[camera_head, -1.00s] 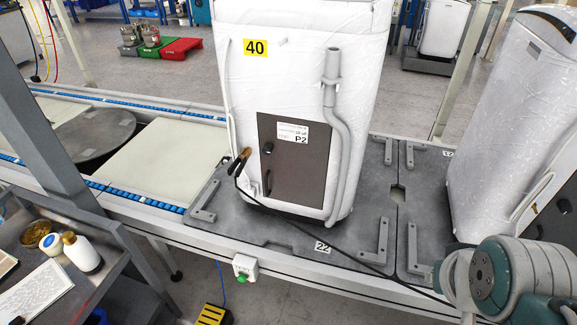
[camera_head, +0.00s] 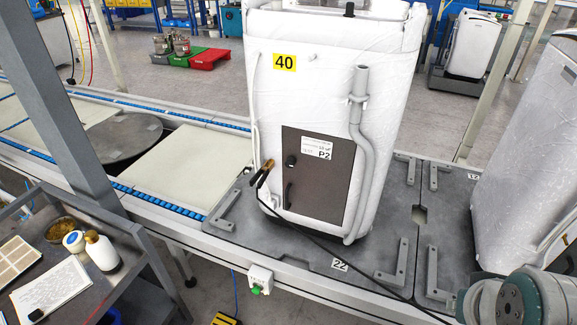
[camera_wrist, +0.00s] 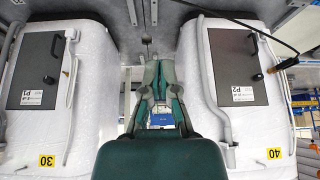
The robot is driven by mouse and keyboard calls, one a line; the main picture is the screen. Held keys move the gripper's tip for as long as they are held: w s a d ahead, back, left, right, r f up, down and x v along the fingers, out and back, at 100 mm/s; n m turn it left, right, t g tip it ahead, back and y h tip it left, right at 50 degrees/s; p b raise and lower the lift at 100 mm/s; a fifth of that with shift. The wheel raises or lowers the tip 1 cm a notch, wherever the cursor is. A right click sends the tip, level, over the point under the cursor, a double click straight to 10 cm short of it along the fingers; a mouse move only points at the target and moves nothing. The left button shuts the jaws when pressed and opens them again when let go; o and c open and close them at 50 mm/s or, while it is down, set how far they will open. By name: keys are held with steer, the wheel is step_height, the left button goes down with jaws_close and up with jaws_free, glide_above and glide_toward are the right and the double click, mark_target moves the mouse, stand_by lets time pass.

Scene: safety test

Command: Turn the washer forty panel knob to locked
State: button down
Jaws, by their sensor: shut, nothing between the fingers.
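The white washer marked 40 (camera_head: 325,95) stands upright on a dark pallet on the line. Its dark P2 panel (camera_head: 325,190) has a small black knob (camera_head: 291,160) at upper left and a black handle (camera_head: 288,195) below it. I cannot read the knob's setting. In the wrist view, upside down, washer 40 (camera_wrist: 272,125) is at right, with its panel (camera_wrist: 236,65) and knob (camera_wrist: 257,77). My gripper (camera_wrist: 157,72) is shut and empty, pointing between two washers, apart from the knob. In the head view only part of my arm shows at lower right.
A clamp with a black cable (camera_head: 265,172) sits beside the panel's left edge. A grey hose (camera_head: 361,140) runs down its right side. Washer 30 (camera_wrist: 85,115) stands opposite. A cart (camera_head: 110,265) with bottles is at lower left.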

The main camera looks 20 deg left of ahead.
steer(key=c, duration=0.9)
jaws_free()
steer(key=o, duration=0.5)
steer(key=shift+w+n, duration=0.25)
steer(key=shift+n, duration=0.05)
steer(key=shift+o, duration=0.3)
steer(key=w+n+h, duration=0.1)
steer(key=w+n+g+h, duration=0.1)
steer(key=w+n, duration=0.1)
steer(key=w+d+f+n+h, duration=0.1)
steer(key=shift+w+g, duration=0.3)
steer(key=w+a+f+n+t+h, duration=0.1)
steer(key=w+a+n+t+h, duration=0.15)
steer(key=w+a+n, duration=0.4)
steer(key=w+a+f+n+t+h, duration=0.1)
steer(key=w+a+n+t+h, duration=0.15)
steer(key=w+n, duration=0.6)
steer(key=n+t+y, duration=0.7)
steer(key=n+t, duration=0.2)
steer(key=n, duration=0.7)
glide_toward(288, 165)
steer(key=w, duration=1)
steer(key=shift+w+d+r, duration=0.1)
steer(key=shift+w+d, duration=0.15)
steer(key=shift+d, duration=0.1)
jaws_close()
